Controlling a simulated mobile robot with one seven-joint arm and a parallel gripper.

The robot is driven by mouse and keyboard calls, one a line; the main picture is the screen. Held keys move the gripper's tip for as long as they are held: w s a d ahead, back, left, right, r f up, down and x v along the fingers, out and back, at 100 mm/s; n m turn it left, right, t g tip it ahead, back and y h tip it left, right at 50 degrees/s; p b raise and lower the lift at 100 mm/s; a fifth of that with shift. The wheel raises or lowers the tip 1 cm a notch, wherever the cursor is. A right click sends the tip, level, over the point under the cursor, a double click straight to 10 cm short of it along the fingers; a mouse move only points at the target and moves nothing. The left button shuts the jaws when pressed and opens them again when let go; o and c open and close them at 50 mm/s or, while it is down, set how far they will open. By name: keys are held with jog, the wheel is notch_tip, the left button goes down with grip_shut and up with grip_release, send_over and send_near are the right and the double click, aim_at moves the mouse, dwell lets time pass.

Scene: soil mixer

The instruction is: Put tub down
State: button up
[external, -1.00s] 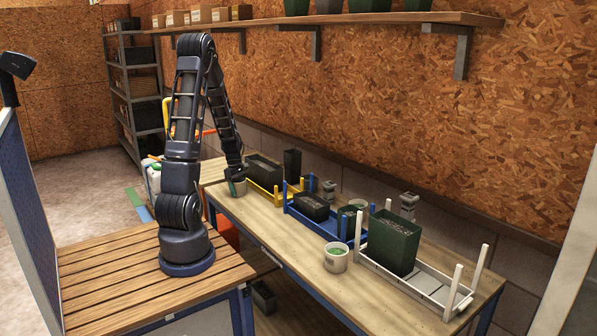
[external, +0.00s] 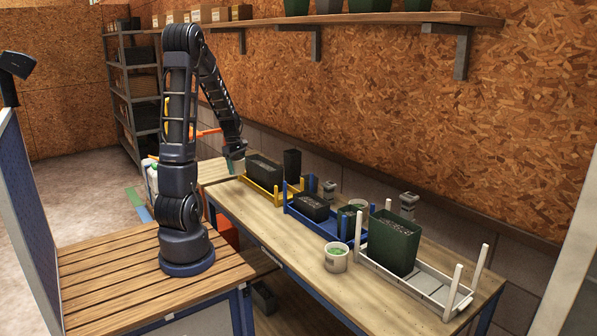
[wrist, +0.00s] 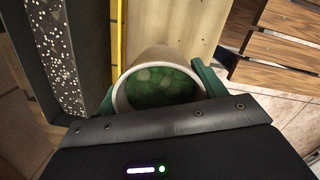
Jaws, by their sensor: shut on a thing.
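My gripper (external: 237,155) is at the far left end of the workbench in the external view. In the wrist view its green fingers (wrist: 158,92) are closed on either side of a pale round tub (wrist: 122,98) with green lumpy contents. The tub also shows in the external view (external: 238,168), small and partly hidden by the gripper. It seems held above the bench top, beside the yellow rack; the exact gap beneath it is hard to tell.
A yellow rack (external: 266,188) with a dark planter stands right of the gripper. A blue rack (external: 318,226) and a white rack (external: 430,291) with planters stand farther right. Another tub (external: 336,260) sits near the front edge. The bench's front left strip (external: 255,218) is clear.

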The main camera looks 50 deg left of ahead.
notch_tip(320, 180, up, 9)
jog(key=n, duration=0.1)
send_over(203, 172)
jog(key=f, duration=1.9)
jog(key=shift+s+a+f, duration=0.15)
jog(key=shift+a+f, duration=0.05)
jog(key=shift+a, duration=0.15)
jog(key=shift+f, duration=0.15)
jog(key=o, duration=1.1)
jog(key=r, duration=0.8)
jog(key=a+r, duration=0.1)
jog(key=r, duration=0.3)
jog(key=shift+s+a+r, duration=0.1)
jog(key=shift+s, duration=0.3)
